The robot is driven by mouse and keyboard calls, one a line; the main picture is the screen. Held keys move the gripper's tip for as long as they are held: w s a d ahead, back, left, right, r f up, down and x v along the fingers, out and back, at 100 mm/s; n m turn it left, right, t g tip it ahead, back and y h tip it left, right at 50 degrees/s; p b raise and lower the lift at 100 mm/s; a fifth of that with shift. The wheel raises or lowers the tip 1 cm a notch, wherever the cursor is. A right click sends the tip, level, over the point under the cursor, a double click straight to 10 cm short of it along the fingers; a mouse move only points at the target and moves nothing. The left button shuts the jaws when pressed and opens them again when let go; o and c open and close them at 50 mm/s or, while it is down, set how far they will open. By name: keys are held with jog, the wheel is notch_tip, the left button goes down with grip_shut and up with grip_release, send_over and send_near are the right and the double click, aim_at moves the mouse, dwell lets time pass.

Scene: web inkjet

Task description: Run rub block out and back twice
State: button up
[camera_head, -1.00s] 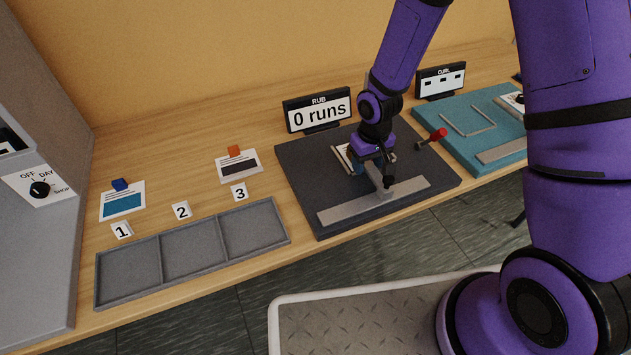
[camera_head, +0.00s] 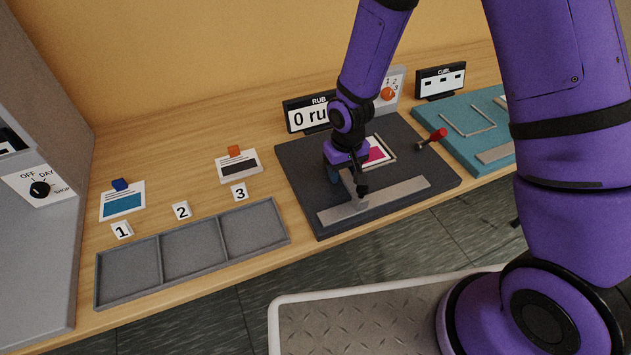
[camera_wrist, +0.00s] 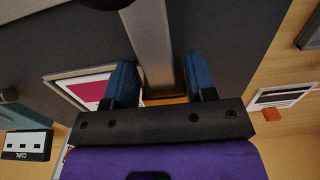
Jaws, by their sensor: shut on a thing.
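The dark rub pad (camera_head: 300,165) lies on the bench with a pale grey rail (camera_head: 400,195) along its front. My gripper (camera_head: 345,178) is over the left part of the pad, its blue fingers closed about a grey bar (camera_wrist: 150,40) in the wrist view. An orange piece (camera_wrist: 165,100) shows between the fingers near the palm; the rub block is mostly hidden. A card with a magenta patch (camera_head: 377,154) lies in a frame right of my gripper. The RUB sign (camera_head: 305,117) shows "0 ru", its right end hidden by my arm.
A red-knobbed lever (camera_head: 436,135) stands at the pad's right. The teal CURL board (camera_head: 465,145) is beyond it. A grey three-part tray (camera_head: 190,250) lies left, with two sample cards behind it. An orange knob (camera_head: 387,93) is on a panel behind my arm.

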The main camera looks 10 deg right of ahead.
jog(key=shift+s+a, duration=0.35)
jog(key=shift+a, duration=0.85)
jog(key=shift+s+a, duration=0.3)
jog(key=shift+a, duration=0.95)
jog(key=shift+s+a, duration=0.35)
jog(key=shift+a, duration=0.85)
jog(key=o, duration=1.4)
jog(key=shift+c, duration=0.2)
notch_tip(320, 180, up, 8)
jog(key=shift+d, duration=0.1)
